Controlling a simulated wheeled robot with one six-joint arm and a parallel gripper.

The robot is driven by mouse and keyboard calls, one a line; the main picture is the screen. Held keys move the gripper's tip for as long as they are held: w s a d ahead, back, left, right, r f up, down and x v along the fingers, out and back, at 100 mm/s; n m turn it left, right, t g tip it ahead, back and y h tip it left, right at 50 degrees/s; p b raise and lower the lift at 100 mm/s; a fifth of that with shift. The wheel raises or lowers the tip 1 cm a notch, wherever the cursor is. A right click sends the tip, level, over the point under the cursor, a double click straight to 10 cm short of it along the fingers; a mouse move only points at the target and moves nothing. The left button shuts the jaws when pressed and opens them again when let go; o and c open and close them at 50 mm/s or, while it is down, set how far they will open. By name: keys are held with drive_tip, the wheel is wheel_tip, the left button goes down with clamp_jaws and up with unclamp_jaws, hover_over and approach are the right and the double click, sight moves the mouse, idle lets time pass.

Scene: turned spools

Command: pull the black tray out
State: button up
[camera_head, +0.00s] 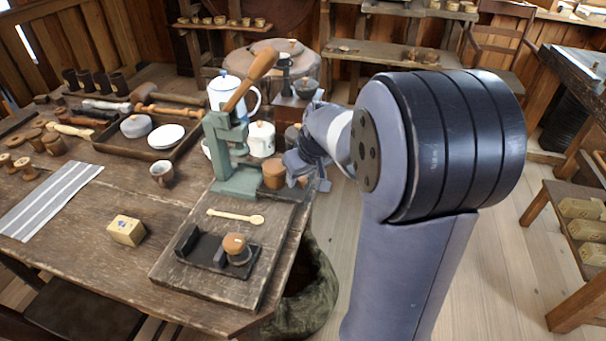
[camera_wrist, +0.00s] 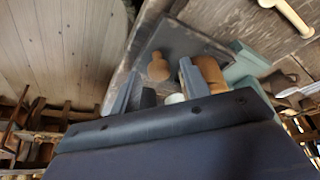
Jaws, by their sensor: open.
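The small black tray (camera_head: 209,253) lies on a worn wooden board (camera_head: 179,273) near the front of the table. It has a raised black end at its left, and a round brown-topped piece (camera_head: 235,243) sits at its right. My gripper (camera_head: 307,178) is open at the table's right edge, behind and right of the tray and apart from it. In the wrist view my gripper (camera_wrist: 153,88) shows two spread grey fingers. A brown rounded wooden piece (camera_wrist: 158,67) shows beyond them, with no contact visible. I cannot pick out the tray for certain in the wrist view.
A green press (camera_head: 236,180) with a wooden lever stands behind the tray, a brown cylinder (camera_head: 273,173) beside it. A wooden spoon (camera_head: 236,216) lies between press and tray. A yellowish block (camera_head: 126,230) sits left. Bare tabletop lies between block and board.

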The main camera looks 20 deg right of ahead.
drive_tip(key=p+v, duration=0.1)
drive_tip(key=v, duration=0.9)
drive_tip(key=shift+s+r+p, duration=0.25)
drive_tip(key=shift+r+p, duration=0.05)
drive_tip(key=shift+r, duration=0.05)
drive_tip(key=shift+f, duration=0.1)
drive_tip(key=b+x, duration=0.1)
drive_tip(key=x, duration=0.9)
drive_tip(key=shift+w+f+b, duration=0.15)
drive_tip(key=shift+b, duration=0.15)
drive_tip(key=shift+w+a+f, duration=0.15)
drive_tip(key=shift+w+f, duration=0.05)
drive_tip(key=shift+w+a+r, duration=0.1)
drive_tip(key=shift+w+a, duration=0.15)
drive_tip(key=shift+a, duration=0.1)
drive_tip(key=shift+s, duration=0.1)
